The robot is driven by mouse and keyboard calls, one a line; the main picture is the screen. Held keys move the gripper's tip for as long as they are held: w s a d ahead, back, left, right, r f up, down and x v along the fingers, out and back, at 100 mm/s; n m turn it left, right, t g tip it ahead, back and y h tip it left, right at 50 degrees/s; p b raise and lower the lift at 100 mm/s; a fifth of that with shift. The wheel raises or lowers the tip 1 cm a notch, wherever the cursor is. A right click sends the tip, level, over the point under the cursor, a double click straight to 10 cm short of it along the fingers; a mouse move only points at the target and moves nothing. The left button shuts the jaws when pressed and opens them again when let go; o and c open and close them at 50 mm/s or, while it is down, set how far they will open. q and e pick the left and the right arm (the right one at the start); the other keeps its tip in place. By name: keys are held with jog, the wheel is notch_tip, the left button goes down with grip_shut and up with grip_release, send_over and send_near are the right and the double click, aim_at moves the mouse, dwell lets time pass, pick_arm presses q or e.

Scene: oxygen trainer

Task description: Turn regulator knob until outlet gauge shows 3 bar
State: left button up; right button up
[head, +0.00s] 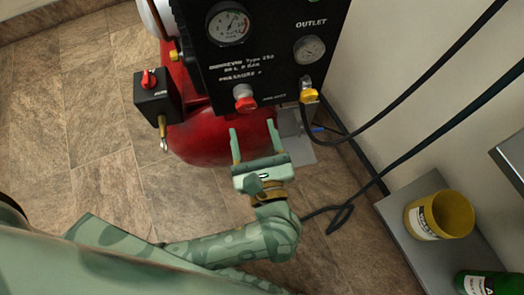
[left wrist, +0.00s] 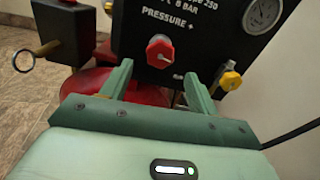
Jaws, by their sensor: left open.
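The regulator knob (head: 245,97) is red with a pale front, low on the black panel (head: 270,75). It also shows in the left wrist view (left wrist: 160,51), just beyond and between the fingertips. The outlet gauge (head: 309,49) is under the OUTLET label; its reading is too small to tell. In the left wrist view the outlet gauge (left wrist: 262,14) is cut by the top edge. My left gripper (head: 253,134) is open and empty, its two fingers pointing at the panel below the knob, apart from it. My right gripper is not in view.
A second gauge (head: 228,23) is at upper left of the panel. A yellow outlet fitting (head: 309,95) with a black hose sits right of the knob. A black box with a red switch (head: 149,79) is left. A red tank (head: 215,140) is below. A yellow tub (head: 440,215) stands on a grey shelf.

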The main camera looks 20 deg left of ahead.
pick_arm(q)
jog(key=p+v, duration=0.2)
jog(key=v, duration=0.8)
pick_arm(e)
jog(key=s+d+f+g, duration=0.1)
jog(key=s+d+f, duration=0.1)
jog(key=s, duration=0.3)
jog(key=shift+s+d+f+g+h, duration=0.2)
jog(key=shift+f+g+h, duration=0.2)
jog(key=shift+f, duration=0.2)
pick_arm(q)
jog(key=shift+d, duration=0.1)
